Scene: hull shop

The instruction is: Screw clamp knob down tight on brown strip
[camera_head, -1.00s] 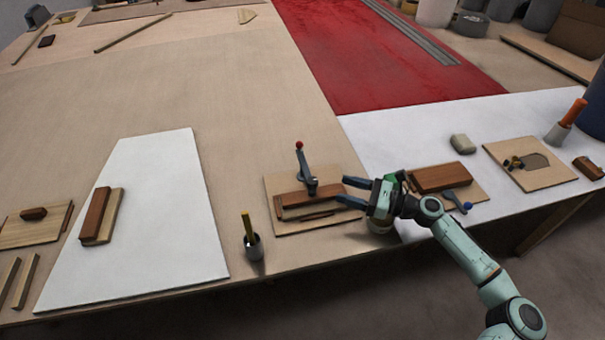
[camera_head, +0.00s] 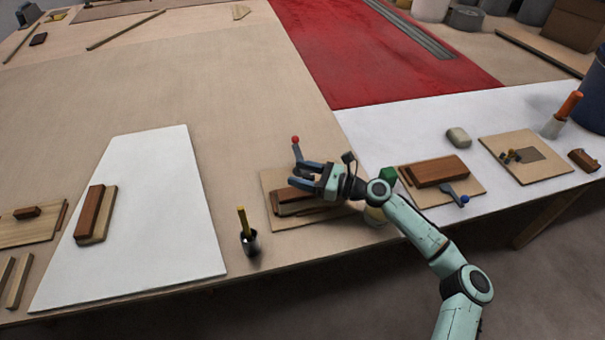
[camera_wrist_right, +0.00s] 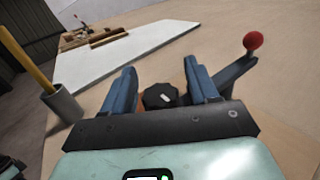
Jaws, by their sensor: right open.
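My right gripper (camera_head: 296,175) is open over the board (camera_head: 270,218) at the middle of the table's front side. The brown strip (camera_head: 292,208) lies on this board, partly covered by my gripper. The clamp's lever with its red ball (camera_head: 295,140) rises behind the gripper; the ball also shows at the right in the right wrist view (camera_wrist_right: 253,41). The dark clamp knob (camera_wrist_right: 160,95) sits between my two blue fingers (camera_wrist_right: 161,85) in the right wrist view, with gaps on both sides. The head view hides the knob. My left gripper is not in view.
A dark cup holding a yellow stick (camera_head: 249,242) stands left of the board. At the right, another board carries a brown block (camera_head: 435,172) and a blue-ball clamp (camera_head: 463,199). The white sheet at left has free room.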

